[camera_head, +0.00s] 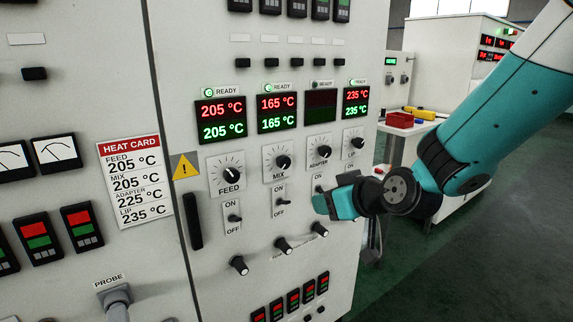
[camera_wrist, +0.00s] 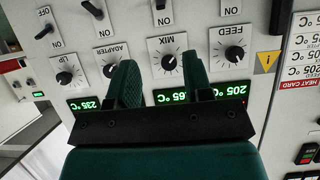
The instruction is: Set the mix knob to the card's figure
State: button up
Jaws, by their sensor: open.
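The mix knob (camera_head: 283,162) is a black dial with a pointer on a white plate, between the feed knob (camera_head: 231,174) and the adapter knob (camera_head: 319,152). Its display (camera_head: 277,111) reads 165 °C in both red and green. The heat card (camera_head: 134,180) gives MIX 205 °C. My gripper (camera_head: 336,204) is open and empty, in front of the panel, lower right of the mix knob in the head view. In the upside-down wrist view the mix knob (camera_wrist: 169,62) appears between the two fingers (camera_wrist: 160,82), apparently beyond them and untouched.
The feed display (camera_head: 221,118) reads 205 and the lip display (camera_head: 356,101) 235. The adapter display (camera_head: 321,106) is dark. On/off switches (camera_head: 282,202) sit below the knobs, with black knobs (camera_head: 284,244) lower down. A door handle (camera_head: 193,221) protrudes at the left.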

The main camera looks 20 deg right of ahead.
jog(key=shift+o, duration=0.8)
jog(key=shift+f+b, duration=0.1)
jog(key=shift+b, duration=0.3)
jog(key=n+t+y+p, duration=0.2)
jog(key=t+p, duration=0.1)
jog(key=t, duration=0.2)
send_near(286, 164)
jog(key=x, duration=0.8)
jog(key=shift+w+a+r, duration=0.15)
jog(key=shift+w+r, duration=0.1)
jog(key=shift+w+a+f+p, duration=0.2)
jog(key=shift+w+p, duration=0.15)
jog(key=shift+w, duration=0.25)
